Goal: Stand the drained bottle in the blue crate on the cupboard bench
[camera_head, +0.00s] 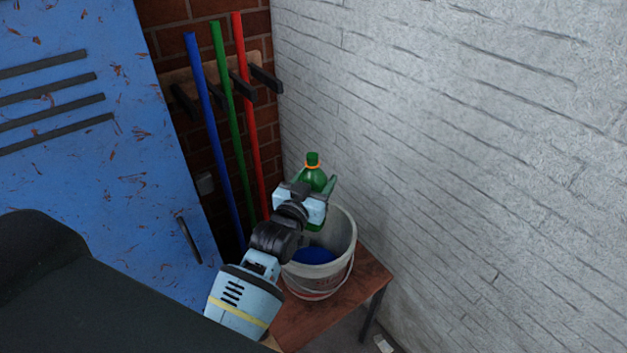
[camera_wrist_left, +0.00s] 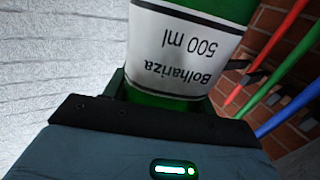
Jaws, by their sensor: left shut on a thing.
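A green bottle (camera_head: 314,178) with a green cap and an orange ring at its neck is upright in the head view. My left gripper (camera_head: 318,191) is shut on it, above a whitish bucket (camera_head: 345,239). The bucket holds something blue, perhaps liquid. In the left wrist view the bottle (camera_wrist_left: 190,47) fills the space past the gripper (camera_wrist_left: 165,100), and its white label reads "Bolhariza 500 ml". The bottle's lower part is hidden by the gripper in the head view. I see no blue crate, and my right gripper is not in view.
The bucket stands on a small reddish-brown wooden table (camera_head: 374,274) against a pale brick wall (camera_head: 450,150). Blue, green and red poles (camera_head: 229,110) lean in a rack behind. A blue metal locker (camera_head: 100,110) stands at left.

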